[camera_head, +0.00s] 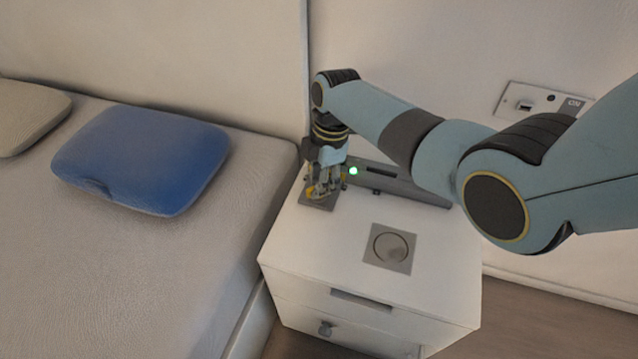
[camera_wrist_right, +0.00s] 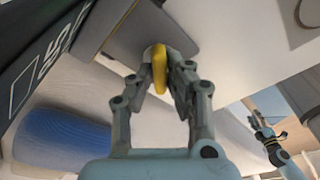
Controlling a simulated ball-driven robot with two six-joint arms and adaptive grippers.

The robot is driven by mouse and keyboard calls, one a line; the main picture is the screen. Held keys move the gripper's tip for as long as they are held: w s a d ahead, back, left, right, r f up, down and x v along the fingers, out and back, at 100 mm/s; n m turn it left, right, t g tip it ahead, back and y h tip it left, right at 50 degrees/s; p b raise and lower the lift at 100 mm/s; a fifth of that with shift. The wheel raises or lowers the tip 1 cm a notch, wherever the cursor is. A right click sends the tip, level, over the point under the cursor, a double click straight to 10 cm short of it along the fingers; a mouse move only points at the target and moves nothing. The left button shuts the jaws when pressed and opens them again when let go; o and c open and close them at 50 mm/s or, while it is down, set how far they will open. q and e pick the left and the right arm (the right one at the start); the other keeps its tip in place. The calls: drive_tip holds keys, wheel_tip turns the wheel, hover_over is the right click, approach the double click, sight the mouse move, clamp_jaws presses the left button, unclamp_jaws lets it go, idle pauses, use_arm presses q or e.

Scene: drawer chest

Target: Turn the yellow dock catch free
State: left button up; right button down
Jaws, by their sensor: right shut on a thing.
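The yellow dock catch (camera_wrist_right: 160,68) shows in the right wrist view as a narrow yellow bar on a pale round base. My right gripper (camera_wrist_right: 158,72) has its fingers on either side of the bar and is shut on it. In the head view my right gripper (camera_head: 322,192) points down at the back left of the white drawer chest (camera_head: 335,262), over a small grey plate (camera_head: 318,203). There only a bit of yellow shows between the fingers; the rest of the catch is hidden. My left gripper is not in the head view.
A grey slotted bar (camera_head: 420,188) with a green light (camera_head: 353,171) lies along the chest's back edge. A grey plate with a round disc (camera_head: 391,247) lies nearer the front. A bed with a blue pillow (camera_head: 142,158) stands left.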

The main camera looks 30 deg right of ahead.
drive_tip(key=n, duration=0.4)
drive_tip(key=shift+g, duration=0.3)
drive_tip(key=n, duration=0.4)
drive_tip(key=shift+n+g, duration=0.3)
drive_tip(key=c, duration=1.2)
unclamp_jaws()
drive_tip(key=shift+w, duration=0.1)
wheel_tip(320, 180, up, 7)
drive_tip(key=p, duration=0.7)
drive_tip(key=shift+r, duration=0.1)
